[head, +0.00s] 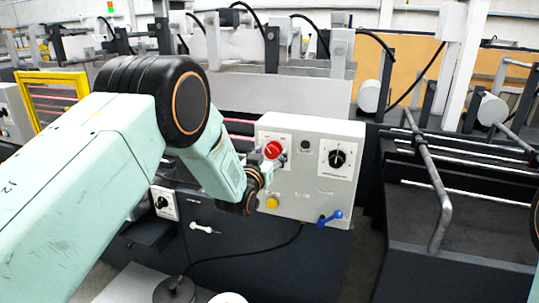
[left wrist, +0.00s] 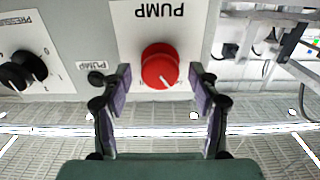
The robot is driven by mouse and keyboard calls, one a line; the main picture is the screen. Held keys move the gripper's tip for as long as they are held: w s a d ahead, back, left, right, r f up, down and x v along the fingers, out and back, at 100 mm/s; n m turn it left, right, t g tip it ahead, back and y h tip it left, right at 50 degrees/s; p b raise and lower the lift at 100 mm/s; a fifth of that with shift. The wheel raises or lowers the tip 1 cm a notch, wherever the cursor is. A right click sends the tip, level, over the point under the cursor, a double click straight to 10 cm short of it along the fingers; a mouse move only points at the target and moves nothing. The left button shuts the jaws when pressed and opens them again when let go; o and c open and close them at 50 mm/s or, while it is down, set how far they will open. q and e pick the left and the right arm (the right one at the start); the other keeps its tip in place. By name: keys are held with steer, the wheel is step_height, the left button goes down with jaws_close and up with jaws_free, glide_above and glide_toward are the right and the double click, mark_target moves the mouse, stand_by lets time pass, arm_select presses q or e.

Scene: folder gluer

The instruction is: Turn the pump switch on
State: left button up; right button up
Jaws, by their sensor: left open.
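The pump switch is a round red knob (head: 273,149) on a white plate, on the upper left of a light grey control box (head: 315,200). In the left wrist view the picture is upside down; the red knob (left wrist: 160,62) sits under the inverted word PUMP, and a short white mark shows near its lower edge. My left gripper (head: 268,163) is in front of the knob. In the left wrist view its open fingers (left wrist: 160,78) stand on either side of the knob, with visible gaps. The head view partly hides the fingertips. My right gripper is not in view.
A black pressure dial (head: 337,158) is right of the knob on the box; it also shows in the left wrist view (left wrist: 22,70). Below are a yellow button (head: 272,202) and a blue lever (head: 330,218). A metal bar (head: 430,180) and dark machine bed lie to the right.

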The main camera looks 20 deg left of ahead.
arm_select(q)
steer(key=shift+w+d+f, duration=0.1)
steer(key=shift+w+f, duration=0.1)
steer(key=shift+w, duration=0.05)
steer(key=shift+c, duration=0.4)
steer(key=shift+s+r, duration=0.15)
steer(key=shift+s, duration=0.05)
steer(key=c, duration=1.1)
